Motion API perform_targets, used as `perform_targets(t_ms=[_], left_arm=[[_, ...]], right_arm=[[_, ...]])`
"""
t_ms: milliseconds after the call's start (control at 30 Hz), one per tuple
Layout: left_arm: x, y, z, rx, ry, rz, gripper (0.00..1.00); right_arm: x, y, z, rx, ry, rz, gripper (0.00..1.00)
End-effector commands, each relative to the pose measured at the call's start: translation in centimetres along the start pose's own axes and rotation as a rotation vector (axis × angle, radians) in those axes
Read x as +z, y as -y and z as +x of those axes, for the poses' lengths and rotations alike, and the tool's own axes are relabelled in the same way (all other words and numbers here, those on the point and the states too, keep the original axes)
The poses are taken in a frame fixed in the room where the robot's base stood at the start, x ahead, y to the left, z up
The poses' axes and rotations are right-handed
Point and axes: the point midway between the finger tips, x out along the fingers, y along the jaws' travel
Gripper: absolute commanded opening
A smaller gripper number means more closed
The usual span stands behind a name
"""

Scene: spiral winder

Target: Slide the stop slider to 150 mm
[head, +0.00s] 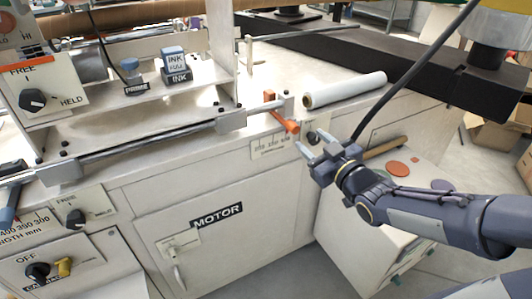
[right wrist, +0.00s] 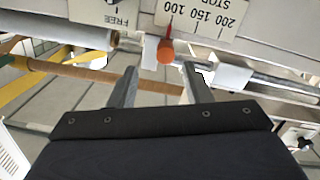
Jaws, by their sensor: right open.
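The stop slider has an orange handle (head: 284,118) at the right end of a metal rail; its round orange end (right wrist: 166,51) and red pointer show in the right wrist view. The scale plate (head: 270,145) lies just below it and reads upside down in the right wrist view (right wrist: 210,18), with 100, 150 and 200 marked. The pointer stands near the 100 end. My right gripper (head: 308,142) is open and empty, just right of and below the handle. In the right wrist view the handle's end lies ahead, between the fingertips' lines (right wrist: 159,73). My left gripper is not seen.
A white roll (head: 345,90) lies on the bench right of the slider. A dark knob sits on a FREE plate (right wrist: 122,12) close beside the scale. A bracket (head: 230,120) holds the rail to the left. The MOTOR door (head: 215,235) is below.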

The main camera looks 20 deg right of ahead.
Motion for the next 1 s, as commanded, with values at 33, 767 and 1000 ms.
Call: perform_targets(t_ms=[33,767,1000], left_arm=[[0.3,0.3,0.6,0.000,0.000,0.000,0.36],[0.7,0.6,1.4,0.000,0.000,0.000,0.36],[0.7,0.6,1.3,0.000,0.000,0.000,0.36]], right_arm=[[0.6,0.2,0.2,-0.005,-0.017,-0.013,0.44],[-0.1,0.3,8.0,-0.009,-0.034,-0.022,0.44],[-0.2,0.3,8.0,-0.008,-0.035,-0.021,0.42]])
